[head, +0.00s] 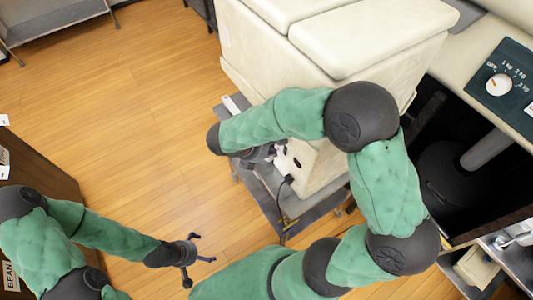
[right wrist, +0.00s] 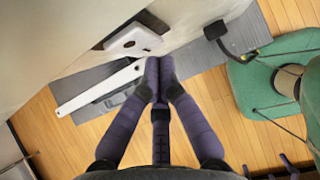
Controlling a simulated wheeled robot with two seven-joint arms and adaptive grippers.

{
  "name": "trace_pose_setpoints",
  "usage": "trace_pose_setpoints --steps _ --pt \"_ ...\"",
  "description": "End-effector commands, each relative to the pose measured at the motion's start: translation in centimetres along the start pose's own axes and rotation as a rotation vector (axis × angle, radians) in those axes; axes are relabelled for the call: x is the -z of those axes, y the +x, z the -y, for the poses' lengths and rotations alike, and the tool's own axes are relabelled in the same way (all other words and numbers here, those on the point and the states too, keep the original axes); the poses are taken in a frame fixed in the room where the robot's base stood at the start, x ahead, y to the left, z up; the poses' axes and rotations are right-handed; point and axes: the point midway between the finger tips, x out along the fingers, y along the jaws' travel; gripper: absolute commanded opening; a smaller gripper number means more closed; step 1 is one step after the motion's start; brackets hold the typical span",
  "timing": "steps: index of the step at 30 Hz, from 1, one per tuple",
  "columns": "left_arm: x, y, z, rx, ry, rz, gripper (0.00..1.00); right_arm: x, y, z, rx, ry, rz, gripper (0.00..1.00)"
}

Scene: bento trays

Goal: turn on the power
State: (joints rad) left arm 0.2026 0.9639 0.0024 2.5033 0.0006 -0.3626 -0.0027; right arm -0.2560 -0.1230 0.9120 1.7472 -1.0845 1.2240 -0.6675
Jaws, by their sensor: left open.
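A white switch box (right wrist: 134,40) with a small dark mark on its face is fixed to the side of the large cream machine (head: 325,165). My right gripper (head: 277,152) is beside that side, near the box. In the right wrist view, its fingertips (right wrist: 159,66) are together with nothing visible between them, just below the box. I cannot tell whether they touch it. My left gripper (head: 200,250) is open and empty above the wooden floor, away from the machine.
A black plug (right wrist: 215,30) with a cable is on the machine's side, right of the switch box. A grey low shelf (head: 262,190) lies beneath. A dark green dial panel (head: 510,75) is at the right. Wooden floor (head: 130,100) is open at left.

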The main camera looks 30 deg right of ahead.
Motion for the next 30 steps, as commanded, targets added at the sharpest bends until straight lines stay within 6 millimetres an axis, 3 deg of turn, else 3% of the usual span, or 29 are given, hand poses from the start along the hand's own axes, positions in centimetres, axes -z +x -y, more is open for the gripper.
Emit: trace_pose_setpoints --steps 8,13,30 --pt "0.0 0.0 0.0 0.0 0.0 0.0 1.0 0.0 0.0 0.0 0.001 0.0 0.007 0.0" --pt "0.0 0.1 0.1 0.0 0.0 0.0 1.0 -0.2 0.8 0.1 0.003 -0.006 0.1 0.0" --pt "0.0 -1.1 -0.4 0.0 0.0 0.0 1.0 -1.1 -0.3 0.0 0.002 0.001 0.09 0.0"
